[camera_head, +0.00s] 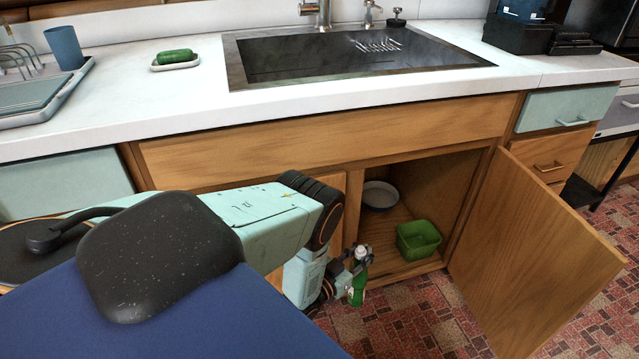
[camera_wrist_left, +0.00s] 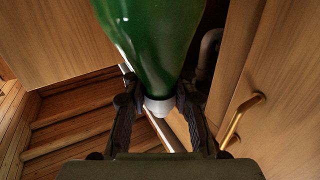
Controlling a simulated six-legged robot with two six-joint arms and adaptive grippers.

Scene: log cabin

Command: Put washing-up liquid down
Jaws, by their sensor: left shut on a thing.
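The washing-up liquid is a green bottle (camera_head: 357,291) with a white top, held roughly upright in front of the open cupboard under the sink. My left gripper (camera_head: 358,263) is shut on it near its top. In the left wrist view the green bottle (camera_wrist_left: 150,40) fills the upper middle, and the fingers of my left gripper (camera_wrist_left: 158,108) sit on either side of its white neck. The bottle's base is out of that wrist view. I cannot tell from the head view whether the bottle touches anything below. My right gripper is not in view.
The open cupboard (camera_head: 385,235) holds a green tub (camera_head: 418,240) and a pale bowl (camera_head: 380,195), with bare floor between and in front. Its wooden door (camera_head: 535,255) swings out to the right. The worktop (camera_head: 200,100) carries a soap dish, sink and tray.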

